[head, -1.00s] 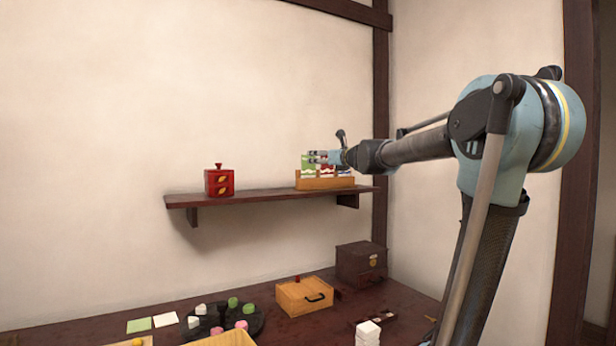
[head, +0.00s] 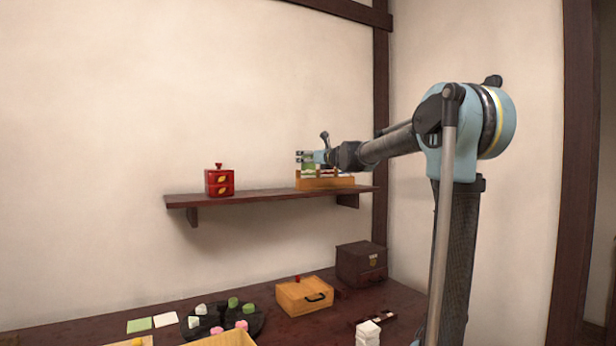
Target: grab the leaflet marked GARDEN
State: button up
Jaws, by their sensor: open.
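A wooden rack (head: 325,184) stands on the right part of the wall shelf. Leaflets (head: 310,168) stand in it, one of them green; they are small and partly hidden behind my gripper. I cannot read any marking, so I cannot tell which leaflet is GARDEN. My gripper (head: 303,157) is at the left part of the rack, at the height of the leaflets' tops. Its jaws are open and point left. I cannot tell whether a leaflet is between them.
A red stacked box (head: 219,181) stands on the shelf (head: 260,195) left of the rack, with free shelf between. On the table below are a wooden drawer box (head: 304,297), a dark chest (head: 361,263) and a dark round tray (head: 250,325) with colored pieces.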

jog(key=shift+x, duration=0.95)
jog(key=c, duration=0.9)
